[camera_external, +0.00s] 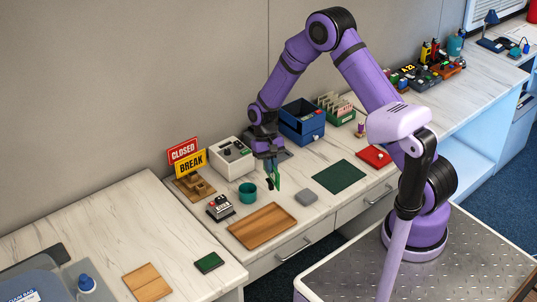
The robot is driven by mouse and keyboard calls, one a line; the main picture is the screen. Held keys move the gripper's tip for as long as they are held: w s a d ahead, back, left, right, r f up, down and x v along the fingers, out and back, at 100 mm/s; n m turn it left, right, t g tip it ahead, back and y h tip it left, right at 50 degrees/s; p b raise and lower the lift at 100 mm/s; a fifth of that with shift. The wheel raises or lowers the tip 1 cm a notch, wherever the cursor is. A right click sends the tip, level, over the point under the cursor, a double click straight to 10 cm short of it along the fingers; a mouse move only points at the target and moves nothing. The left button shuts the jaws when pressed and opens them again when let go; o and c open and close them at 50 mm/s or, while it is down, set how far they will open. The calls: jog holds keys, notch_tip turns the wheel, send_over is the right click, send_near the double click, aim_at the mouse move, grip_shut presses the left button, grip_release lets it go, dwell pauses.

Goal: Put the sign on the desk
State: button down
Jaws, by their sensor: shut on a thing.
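My gripper (271,160) is above the marble-topped desk (215,235) and shut on a thin green plate (274,178). The plate hangs upright below the fingers, seen nearly edge-on; I cannot read any lettering, so I cannot tell if it is a sign. The CLOSED sign is partly hidden behind the BREAK sign.
Below my gripper are a teal cup (248,193), a wooden tray (263,226) and a grey pad (306,197). A white box (231,158) and blue bin (302,121) stand behind. A dark green mat (338,177) lies to the right. The left desktop has bare room.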

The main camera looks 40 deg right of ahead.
jog(key=d+f+n+h, duration=0.1)
jog(key=d+n, duration=0.2)
jog(key=d, duration=0.6)
jog(key=s+a+r+m+t+y, duration=0.1)
jog(key=s+a+m, duration=0.4)
jog(key=a, duration=0.8)
jog(key=s+a+r+m+t+y, duration=0.1)
jog(key=s+a+r+m, duration=0.3)
jog(key=a, duration=0.9)
jog(key=s+a+r+m+t+y, duration=0.1)
jog(key=s+a+m, duration=0.5)
jog(key=a, duration=0.8)
jog(key=shift+r+m+t+y, duration=0.4)
jog(key=shift+r+m+y, duration=0.2)
jog(key=shift+r+m, duration=0.35)
jog(key=w+a+f, duration=0.2)
jog(key=w+a, duration=0.2)
jog(key=w, duration=0.3)
jog(key=w+a+f, duration=0.2)
jog(key=w+a, duration=0.1)
jog(key=w, duration=0.4)
jog(key=shift+a+f, duration=0.3)
jog(key=shift+a, duration=0.05)
jog(key=shift+w+f, duration=0.1)
jog(key=shift+f, duration=0.35)
